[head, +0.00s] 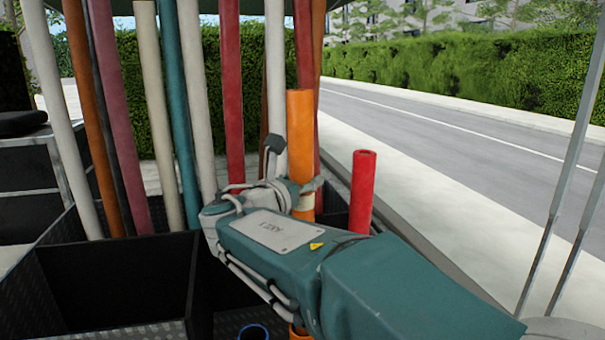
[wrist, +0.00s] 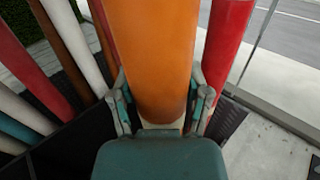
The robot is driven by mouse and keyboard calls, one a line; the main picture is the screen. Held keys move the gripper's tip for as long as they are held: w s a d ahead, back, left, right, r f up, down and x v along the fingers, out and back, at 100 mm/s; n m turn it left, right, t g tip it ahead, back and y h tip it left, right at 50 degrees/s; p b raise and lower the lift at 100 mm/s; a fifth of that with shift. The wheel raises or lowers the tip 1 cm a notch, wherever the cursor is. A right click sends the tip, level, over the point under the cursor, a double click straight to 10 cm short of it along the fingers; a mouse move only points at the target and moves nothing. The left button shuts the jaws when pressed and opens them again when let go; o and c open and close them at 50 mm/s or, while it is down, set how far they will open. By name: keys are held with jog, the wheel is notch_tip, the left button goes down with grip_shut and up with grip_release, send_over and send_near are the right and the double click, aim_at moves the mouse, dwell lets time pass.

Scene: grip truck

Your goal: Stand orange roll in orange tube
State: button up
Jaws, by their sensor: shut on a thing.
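The orange roll (head: 300,130) is upright in the head view, with a cream band (head: 304,202) low on it and a bit of orange below that. My gripper (head: 304,188) is shut around its lower part. In the wrist view the orange roll (wrist: 152,55) fills the middle, with a finger of my gripper (wrist: 160,105) on each side. An orange rim (head: 298,331), which looks like the orange tube, shows at the bottom of the head view, mostly hidden by my arm. The roll's lower end is hidden, so I cannot tell what it rests on.
A red roll (head: 362,192) stands close to the right of the orange roll. A blue tube rim (head: 253,332) sits at the bottom. Several tall rolls stand at left and behind. A black divided bin (head: 110,252) is at left; a road lies beyond.

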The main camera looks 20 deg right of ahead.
aim_at(303, 195)
jog(key=shift+f, duration=1.3)
jog(key=shift+f, duration=0.35)
